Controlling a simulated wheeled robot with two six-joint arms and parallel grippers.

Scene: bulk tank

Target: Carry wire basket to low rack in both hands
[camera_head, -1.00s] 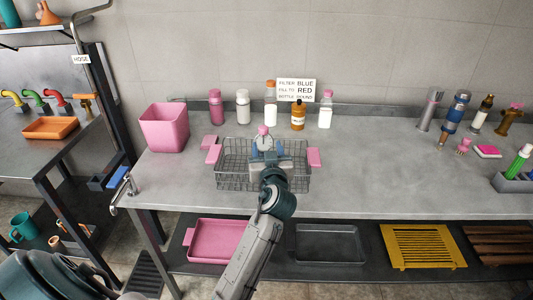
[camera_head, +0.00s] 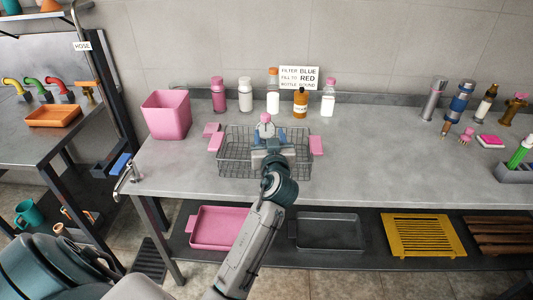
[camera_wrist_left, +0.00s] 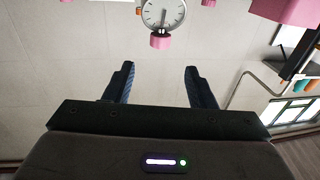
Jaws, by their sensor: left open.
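The wire basket (camera_head: 236,165) stands on the grey worktop, with a pink grip on its left side (camera_head: 215,142) and one on its right (camera_head: 316,145). My left gripper (camera_head: 269,137) is open over the basket's middle, between the two grips and apart from both. A round dial gauge with a pink knob (camera_head: 265,122) shows just beyond its fingers. In the left wrist view the fingers (camera_wrist_left: 159,85) are apart with nothing between them, and the gauge (camera_wrist_left: 163,14) is beyond their tips. My left arm hides part of the basket. My right gripper is not seen.
Below the worktop a low shelf (camera_head: 373,262) holds a pink tray (camera_head: 220,230), a dark tray (camera_head: 329,231), a yellow slatted rack (camera_head: 422,235) and brown slats (camera_head: 498,236).

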